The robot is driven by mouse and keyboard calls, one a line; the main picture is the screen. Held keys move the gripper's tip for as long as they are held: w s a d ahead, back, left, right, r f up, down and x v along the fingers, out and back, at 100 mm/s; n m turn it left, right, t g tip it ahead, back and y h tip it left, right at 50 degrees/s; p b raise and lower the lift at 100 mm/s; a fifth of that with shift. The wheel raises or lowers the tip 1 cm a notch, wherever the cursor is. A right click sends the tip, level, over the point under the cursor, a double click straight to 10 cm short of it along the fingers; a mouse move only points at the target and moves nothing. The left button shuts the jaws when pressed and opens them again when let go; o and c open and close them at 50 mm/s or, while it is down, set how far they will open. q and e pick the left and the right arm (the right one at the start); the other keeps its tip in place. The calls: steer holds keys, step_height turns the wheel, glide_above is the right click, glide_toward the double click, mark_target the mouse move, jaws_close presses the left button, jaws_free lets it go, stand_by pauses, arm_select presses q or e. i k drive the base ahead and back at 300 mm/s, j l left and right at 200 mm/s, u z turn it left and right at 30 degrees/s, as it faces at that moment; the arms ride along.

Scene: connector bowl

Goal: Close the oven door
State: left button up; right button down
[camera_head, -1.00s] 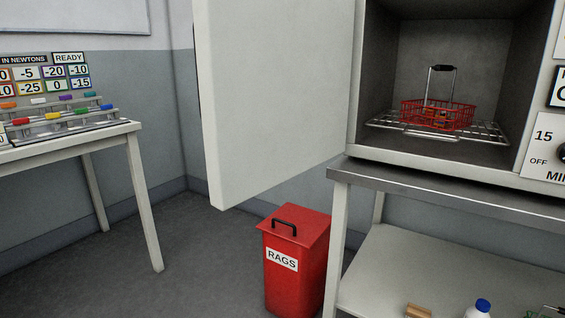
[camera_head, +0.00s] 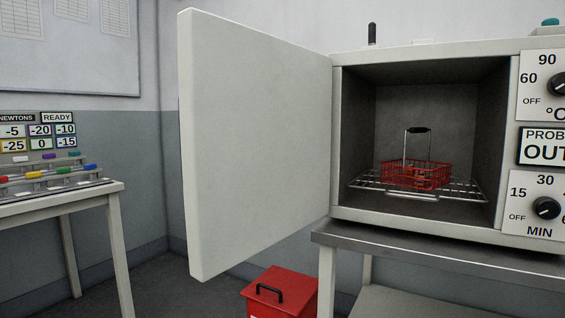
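The oven (camera_head: 430,224) stands on a metal-topped table at the right. Its door (camera_head: 258,150) is a plain pale panel, hinged at the oven's left side and swung wide open toward me and to the left. Inside the oven, a red wire basket (camera_head: 416,177) with an upright black-topped handle sits on a wire rack (camera_head: 452,191). Small items lie in the basket, too small to tell. Neither of my grippers shows in the view.
A red lidded bin (camera_head: 281,291) stands on the floor below the door. A side table (camera_head: 60,205) with coloured pieces stands at the left. The control panel with knobs (camera_head: 546,208) is right of the oven opening. Floor between the side table and bin is clear.

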mark_target(255, 107)
steer(key=j+z, duration=0.15)
steer(key=z, duration=0.2)
steer(key=i+j+z, duration=0.1)
steer(key=z, duration=0.25)
steer(key=j+z, duration=0.6)
steer(key=j, duration=0.7)
steer(key=k+j+z, duration=0.1)
steer(key=j+z, duration=0.15)
steer(key=j, duration=0.7)
